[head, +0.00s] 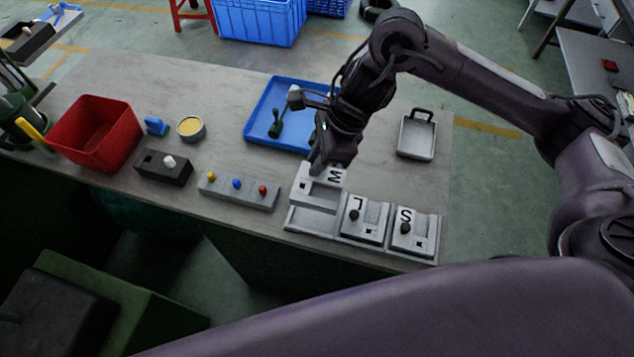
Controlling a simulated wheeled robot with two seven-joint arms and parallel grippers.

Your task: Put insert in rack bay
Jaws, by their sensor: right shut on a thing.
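My right gripper (320,160) is shut on a light grey insert (313,188) marked with a letter that looks like a turned M. The insert is at the left end of the grey rack (308,222), over or partly in the left bay. Whether it touches the bay floor cannot be told. The front part of that bay shows bare. The other two bays hold grey inserts with dark knobs: one in the middle (373,222), and one marked S (422,238) at the right.
A blue tray (257,125) lies behind the rack. A grey plate with a handle (416,140) lies at right. A strip with coloured knobs (219,192), a black box (150,168), a round tin (190,129) and a red bin (95,110) stand to the left.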

